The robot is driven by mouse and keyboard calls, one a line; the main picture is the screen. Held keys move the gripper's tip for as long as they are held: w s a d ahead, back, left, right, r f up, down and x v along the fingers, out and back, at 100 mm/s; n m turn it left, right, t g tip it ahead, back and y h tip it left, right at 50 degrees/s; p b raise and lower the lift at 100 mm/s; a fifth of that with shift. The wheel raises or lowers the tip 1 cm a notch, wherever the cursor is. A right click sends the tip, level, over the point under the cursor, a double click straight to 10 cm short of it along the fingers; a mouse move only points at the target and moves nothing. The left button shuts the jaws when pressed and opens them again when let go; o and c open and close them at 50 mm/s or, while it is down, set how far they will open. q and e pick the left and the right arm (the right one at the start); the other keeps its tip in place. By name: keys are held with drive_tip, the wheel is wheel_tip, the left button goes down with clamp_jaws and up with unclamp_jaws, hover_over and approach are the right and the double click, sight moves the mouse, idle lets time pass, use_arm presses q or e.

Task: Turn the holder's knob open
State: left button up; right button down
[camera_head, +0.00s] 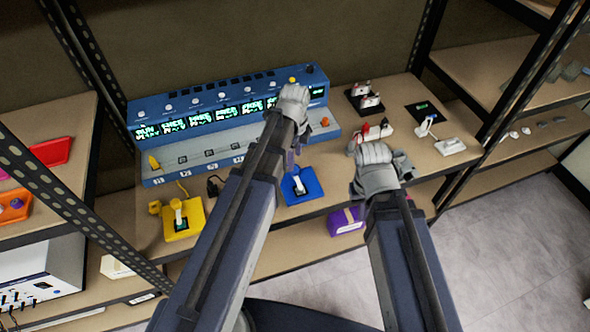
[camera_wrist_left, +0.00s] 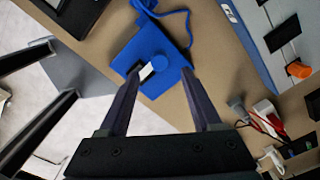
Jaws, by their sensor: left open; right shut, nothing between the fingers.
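A blue holder (camera_head: 301,188) with a white piece on it sits near the bench's front edge in the head view. In the left wrist view the blue holder (camera_wrist_left: 165,88) shows a round blue knob (camera_wrist_left: 165,62) and a white piece (camera_wrist_left: 147,70) beside it. My left gripper (camera_head: 291,158) is above the holder, pointing down. In the wrist view its open fingers (camera_wrist_left: 162,76) stand apart on either side of the knob; I cannot tell whether they touch it. My right gripper (camera_head: 403,166) is shut and empty, to the right near the bench edge, partly hidden by its wrist.
A blue console (camera_head: 165,133) with lit displays stands behind. A white power strip (camera_head: 371,135) with red plugs lies behind my right gripper.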

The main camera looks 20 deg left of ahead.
sight(297, 178)
use_arm(q)
wheel_tip(297, 178, down, 5)
drive_tip(key=b, duration=0.4)
drive_tip(key=shift+f, duration=0.1)
drive_tip(key=shift+c, duration=0.2)
clamp_jaws()
